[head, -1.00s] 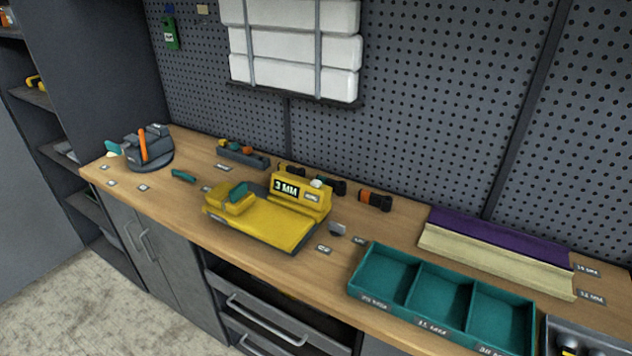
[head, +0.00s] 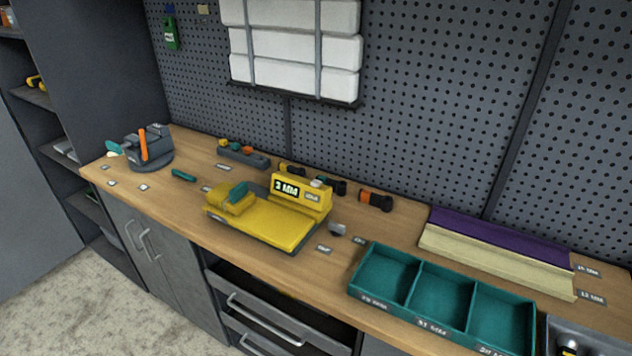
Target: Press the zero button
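A yellow measuring device (head: 262,222) stands on the wooden workbench near the middle of the head view. Its raised back block carries a dark display (head: 287,188) that seems to read "3 MM", slightly blurred. A small pale button (head: 317,183) sits on top of that block, and a small label (head: 312,196) is to the right of the display; I cannot read it. A teal piece (head: 238,190) sits on the device's left yellow block. Neither of my grippers is in view.
A teal three-compartment tray (head: 412,292) stands at the right front. Purple and cream bars (head: 495,251) lie behind it. A grey vise (head: 147,150) with an orange handle is at the far left. A half-open drawer (head: 270,305) is below the bench.

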